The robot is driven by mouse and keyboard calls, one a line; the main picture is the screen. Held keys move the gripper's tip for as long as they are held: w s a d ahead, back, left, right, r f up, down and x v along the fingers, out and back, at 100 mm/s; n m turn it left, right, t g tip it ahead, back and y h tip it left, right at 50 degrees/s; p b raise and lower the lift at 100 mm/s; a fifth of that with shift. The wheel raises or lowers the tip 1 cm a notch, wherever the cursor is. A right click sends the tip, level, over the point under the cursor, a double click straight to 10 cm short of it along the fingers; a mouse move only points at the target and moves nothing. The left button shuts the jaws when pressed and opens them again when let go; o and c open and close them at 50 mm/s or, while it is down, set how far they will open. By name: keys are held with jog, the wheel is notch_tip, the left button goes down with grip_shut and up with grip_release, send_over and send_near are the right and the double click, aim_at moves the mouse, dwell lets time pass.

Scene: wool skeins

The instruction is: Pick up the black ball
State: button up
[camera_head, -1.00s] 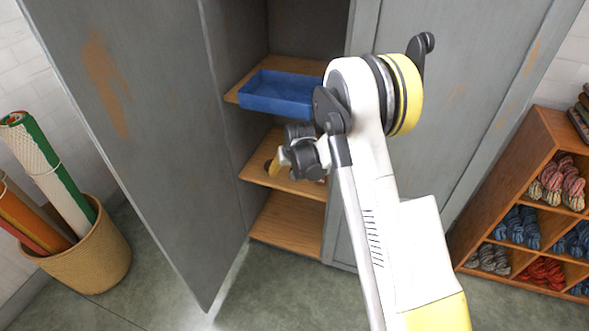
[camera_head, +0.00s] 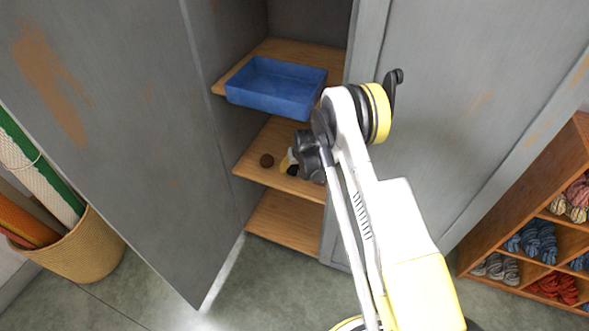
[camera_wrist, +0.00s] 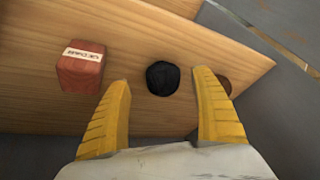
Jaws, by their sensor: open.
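The black ball (camera_wrist: 162,78) lies on a wooden shelf (camera_wrist: 40,105) in the wrist view, just beyond and between my two fingertips. It is apart from both fingers, nearer the right one. My gripper (camera_wrist: 160,78) is open and empty, its yellow fingers on either side of the ball's line. In the head view my gripper (camera_head: 288,160) reaches over the middle shelf (camera_head: 255,172) of the open cabinet. A small dark patch, likely the black ball (camera_head: 293,170), shows beside its fingers there.
A red-brown block with a white label (camera_wrist: 80,68) stands left of the ball. A brown round thing (camera_wrist: 224,84) is partly hidden behind my right finger; a brown ball (camera_head: 267,160) shows in the head view. A blue tray (camera_head: 275,98) sits on the shelf above. The cabinet door (camera_head: 110,140) stands open at left.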

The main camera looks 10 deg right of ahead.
aim_at(293, 170)
jog(key=b+x, duration=0.1)
jog(key=x, duration=0.1)
jog(key=b+x, duration=0.1)
jog(key=x, duration=0.2)
jog(key=shift+w+a+r+b, duration=0.15)
jog(key=shift+w+r+b, duration=0.05)
jog(key=shift+w+b, duration=0.15)
jog(key=shift+r, duration=0.1)
jog(key=c, duration=1.2)
